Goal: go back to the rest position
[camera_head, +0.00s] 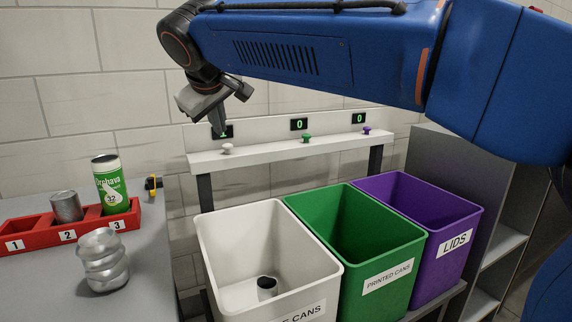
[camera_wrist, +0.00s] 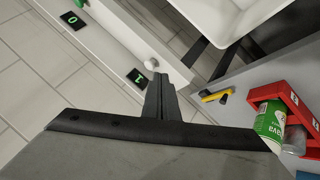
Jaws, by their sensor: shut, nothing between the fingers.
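My gripper (camera_head: 220,122) is at the end of my blue arm, in front of the first counter display and just above the white button on the shelf. Its fingers point down and show closed together in the wrist view (camera_wrist: 158,82), with nothing held. The white button (camera_head: 227,148) sits on the white shelf (camera_head: 262,155); it also shows in the wrist view (camera_wrist: 151,64). The display behind my gripper (camera_head: 228,131) is partly hidden in the head view; in the wrist view the display (camera_wrist: 137,77) seems to read 1.
A white bin (camera_head: 215,240) with a can in it, a green bin (camera_head: 400,255) and a purple bin (camera_head: 470,225) stand below the shelf. At left, a red rack (camera_head: 35,240) holds a plain can (camera_head: 67,207) and a green can (camera_head: 110,185). A crumpled silver can (camera_head: 102,262) stands in front.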

